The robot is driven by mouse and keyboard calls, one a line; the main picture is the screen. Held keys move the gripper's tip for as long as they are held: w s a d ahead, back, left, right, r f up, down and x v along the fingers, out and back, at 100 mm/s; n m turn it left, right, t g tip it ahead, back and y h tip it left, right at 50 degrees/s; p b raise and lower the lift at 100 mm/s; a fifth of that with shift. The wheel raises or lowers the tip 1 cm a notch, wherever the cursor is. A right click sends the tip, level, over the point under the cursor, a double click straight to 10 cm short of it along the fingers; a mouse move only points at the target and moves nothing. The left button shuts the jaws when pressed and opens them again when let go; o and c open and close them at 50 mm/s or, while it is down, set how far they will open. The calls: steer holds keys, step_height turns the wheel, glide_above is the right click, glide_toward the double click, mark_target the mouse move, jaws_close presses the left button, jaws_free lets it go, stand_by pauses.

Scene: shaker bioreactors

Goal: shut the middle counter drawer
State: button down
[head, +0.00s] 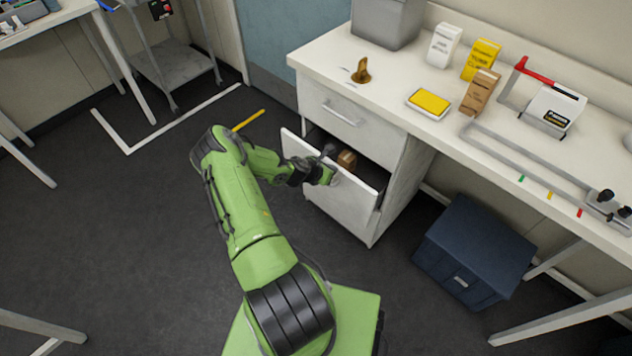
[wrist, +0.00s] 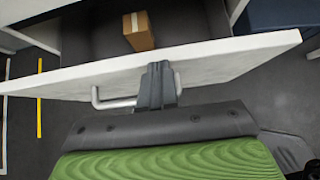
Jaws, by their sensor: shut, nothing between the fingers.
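The open counter drawer (head: 333,196) is the lower of the drawers that show in the head view, pulled out from the white counter cabinet. Its white front panel and metal bar handle (wrist: 112,103) show in the wrist view. A small brown box (wrist: 138,31) lies inside; it also shows in the head view (head: 347,160). My gripper (wrist: 157,84) is shut and empty, its fingers at the drawer front beside the handle bar. Whether they touch the panel I cannot tell. In the head view my arm hides part of the drawer front.
The drawer above (head: 342,113) is shut. A dark blue bin (head: 476,250) stands on the floor to the right. The counter top (head: 322,57) holds boxes, a yellow sponge-like pad (head: 429,102) and equipment.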

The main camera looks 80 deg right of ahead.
steer(key=shift+s+d+b, duration=0.1)
steer(key=shift+s+d, duration=0.3)
steer(key=shift+d, duration=0.35)
steer(key=shift+s+d+b, duration=0.1)
steer(key=shift+s+d, duration=0.3)
steer(key=shift+d, duration=0.4)
steer(key=shift+s+d+b, duration=0.1)
steer(key=shift+s+d, duration=0.3)
steer(key=shift+d, duration=0.35)
